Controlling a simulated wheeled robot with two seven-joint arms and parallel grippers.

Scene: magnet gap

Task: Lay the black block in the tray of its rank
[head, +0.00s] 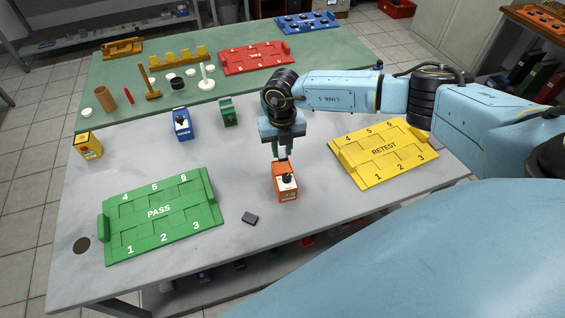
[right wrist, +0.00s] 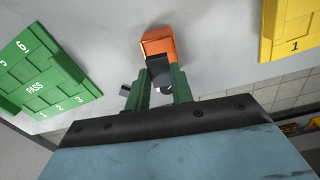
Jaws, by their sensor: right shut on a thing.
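The small black block (head: 250,218) lies flat on the grey table, right of the green PASS tray (head: 158,212). It shows small beside a finger in the right wrist view (right wrist: 125,90). My right gripper (head: 282,153) points down and is shut on the orange device (head: 286,188), which has a black knob and a pale label on its near face. The orange device also shows beyond the fingertips in the right wrist view (right wrist: 158,42). I cannot tell whether its base touches the table. The yellow RETEST tray (head: 383,152) lies to the right. My left gripper is out of view.
A blue device (head: 183,124), a green device (head: 228,112) and a yellow device (head: 88,145) stand farther back. The red tray (head: 256,58) and blue tray (head: 307,22) lie on the green mat, with pegs and stands at left.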

